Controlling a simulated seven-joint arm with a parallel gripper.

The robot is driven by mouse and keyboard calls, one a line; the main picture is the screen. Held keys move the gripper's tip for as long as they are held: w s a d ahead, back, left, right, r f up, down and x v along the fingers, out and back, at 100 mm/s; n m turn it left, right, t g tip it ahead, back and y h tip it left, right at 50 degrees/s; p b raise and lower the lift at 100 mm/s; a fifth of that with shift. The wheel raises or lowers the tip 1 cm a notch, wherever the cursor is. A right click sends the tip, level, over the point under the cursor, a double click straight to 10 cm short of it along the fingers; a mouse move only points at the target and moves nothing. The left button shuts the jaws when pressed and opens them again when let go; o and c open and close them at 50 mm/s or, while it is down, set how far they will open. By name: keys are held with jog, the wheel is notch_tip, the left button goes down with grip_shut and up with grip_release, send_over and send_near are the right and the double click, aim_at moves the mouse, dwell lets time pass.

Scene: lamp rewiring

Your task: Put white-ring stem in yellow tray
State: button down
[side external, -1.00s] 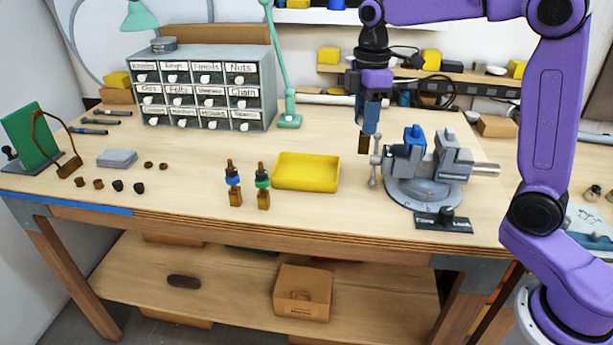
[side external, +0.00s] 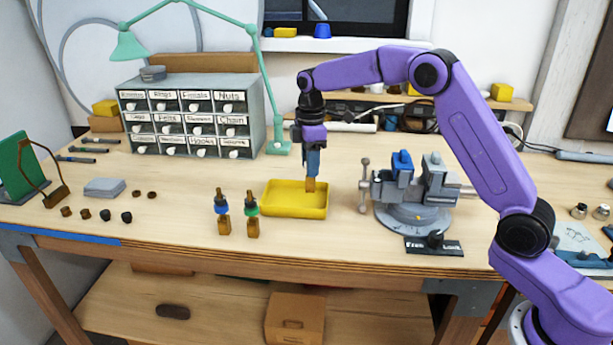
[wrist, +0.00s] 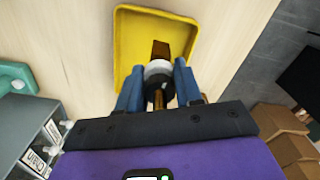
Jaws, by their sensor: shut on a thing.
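My gripper (side external: 312,168) is shut on the white-ring stem, with its fingers on either side of it. The stem's brown block end (side external: 310,185) points down below the fingertips, over the right part of the yellow tray (side external: 285,211). In the wrist view the stem's white ring (wrist: 158,68) and black part sit between the blue fingers of my gripper (wrist: 158,82). The brown block shows against the floor of the tray (wrist: 130,50). I cannot tell whether the block touches the tray floor. No other thing shows in the tray.
A blue-ring stem (side external: 222,212) and a green-ring stem (side external: 252,216) stand upright just left of the tray. A grey vise (side external: 420,190) stands to its right. A drawer cabinet (side external: 190,118) and a green lamp (side external: 279,146) are behind. The bench in front of the tray is clear.

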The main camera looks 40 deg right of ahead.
jog(key=shift+w+f, duration=0.7)
jog(key=shift+f, duration=1.5)
jog(key=shift+f, duration=0.15)
jog(key=c, duration=0.8)
grip_release()
jog(key=shift+o, duration=0.2)
